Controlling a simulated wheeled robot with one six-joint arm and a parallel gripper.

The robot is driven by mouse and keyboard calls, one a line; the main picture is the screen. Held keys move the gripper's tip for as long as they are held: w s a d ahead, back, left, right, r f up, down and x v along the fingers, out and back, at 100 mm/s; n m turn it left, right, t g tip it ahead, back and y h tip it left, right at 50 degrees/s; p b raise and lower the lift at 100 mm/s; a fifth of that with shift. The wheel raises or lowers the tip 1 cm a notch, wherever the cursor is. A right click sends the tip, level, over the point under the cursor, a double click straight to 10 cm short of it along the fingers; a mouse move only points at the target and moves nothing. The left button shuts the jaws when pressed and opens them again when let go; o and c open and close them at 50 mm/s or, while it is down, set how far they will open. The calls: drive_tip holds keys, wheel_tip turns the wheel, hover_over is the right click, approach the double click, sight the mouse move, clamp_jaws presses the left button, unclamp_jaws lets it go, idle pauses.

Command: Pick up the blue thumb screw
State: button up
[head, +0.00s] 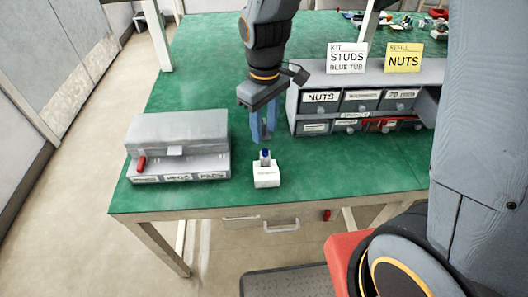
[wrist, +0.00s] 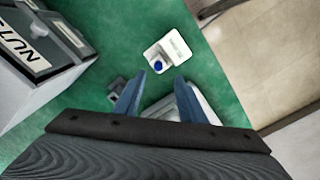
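The blue thumb screw (head: 265,155) stands upright in a small white block (head: 267,180) near the front edge of the green workbench. In the wrist view the blue screw head (wrist: 158,66) shows on one side of the labelled white block (wrist: 178,49). My gripper (head: 263,138) points down just above and behind the screw in the head view. In the wrist view my gripper (wrist: 158,85) has its two blue fingers apart with nothing between them, and the screw lies just beyond the fingertips.
A grey case (head: 178,130) with labelled front sits left of the block. A grey drawer unit (head: 365,107) marked NUTS stands to the right, with STUDS (head: 347,58) and NUTS (head: 404,57) signs on top. Bench surface around the block is clear.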

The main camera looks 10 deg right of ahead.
sight(265, 150)
drive_tip(key=shift+a+f, duration=0.25)
drive_tip(key=shift+f, duration=0.1)
drive_tip(key=shift+w+d+f+p, duration=0.15)
drive_tip(key=shift+f+p, duration=0.4)
drive_tip(key=shift+f, duration=1.2)
drive_tip(key=shift+d+f+p, duration=0.2)
drive_tip(key=shift+f+p, duration=0.35)
drive_tip(key=shift+f, duration=1.2)
clamp_jaws()
